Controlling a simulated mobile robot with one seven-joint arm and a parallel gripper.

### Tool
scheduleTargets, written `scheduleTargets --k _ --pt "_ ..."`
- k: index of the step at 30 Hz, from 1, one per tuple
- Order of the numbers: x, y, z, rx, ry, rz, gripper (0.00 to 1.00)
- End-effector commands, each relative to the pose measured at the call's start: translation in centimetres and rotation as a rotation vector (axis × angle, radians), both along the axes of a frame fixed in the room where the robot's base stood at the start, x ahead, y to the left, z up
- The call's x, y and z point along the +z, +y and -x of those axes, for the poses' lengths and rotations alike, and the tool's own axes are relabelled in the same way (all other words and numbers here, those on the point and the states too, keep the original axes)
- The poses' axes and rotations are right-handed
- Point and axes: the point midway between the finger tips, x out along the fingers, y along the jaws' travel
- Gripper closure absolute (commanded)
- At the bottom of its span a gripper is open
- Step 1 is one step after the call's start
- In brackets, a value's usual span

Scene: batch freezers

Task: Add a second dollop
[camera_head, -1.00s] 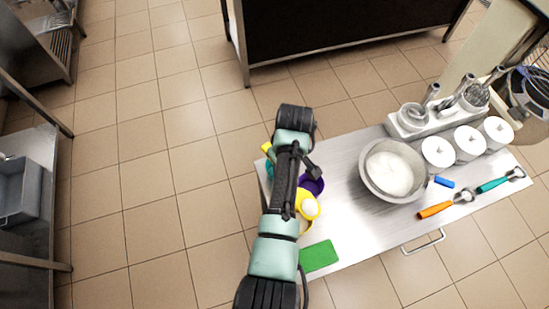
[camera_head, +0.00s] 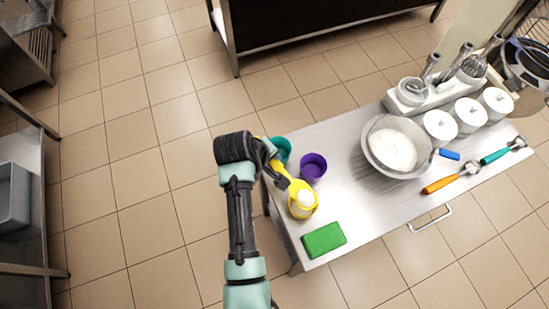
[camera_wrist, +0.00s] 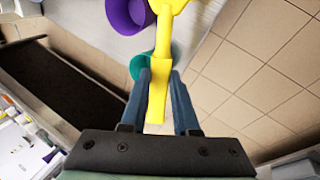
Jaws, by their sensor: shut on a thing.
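My gripper (camera_wrist: 158,85) is shut on a yellow handle (camera_wrist: 160,82), with one dark blue finger on each side. The handle widens into a yellow part at the top edge of the wrist view. In the head view my gripper (camera_head: 276,172) is at the table's left end, beside a yellow cup-like thing (camera_head: 292,211) with white stuff (camera_head: 304,198) in it. I cannot tell where the yellow tool ends and this thing begins. A metal bowl (camera_head: 370,158) holds a white mass (camera_head: 394,150) at the table's middle.
A teal cup (camera_head: 283,147) and a purple cup (camera_head: 312,167) stand close by the gripper. A green block (camera_head: 323,239) lies at the front left. Orange (camera_head: 439,185) and teal (camera_head: 496,156) tools, a blue piece (camera_head: 449,154) and white lidded pots (camera_head: 468,116) are right.

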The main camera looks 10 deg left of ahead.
Motion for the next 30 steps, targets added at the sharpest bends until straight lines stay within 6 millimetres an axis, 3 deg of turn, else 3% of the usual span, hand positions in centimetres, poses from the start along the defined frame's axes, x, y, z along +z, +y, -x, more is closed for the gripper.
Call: scheduleTargets --k 12,30 --pt "-1.4 0.8 0.9 0.002 -0.275 0.218 1.00" --pt "-2.3 1.2 1.4 0.000 -0.533 0.423 1.00"
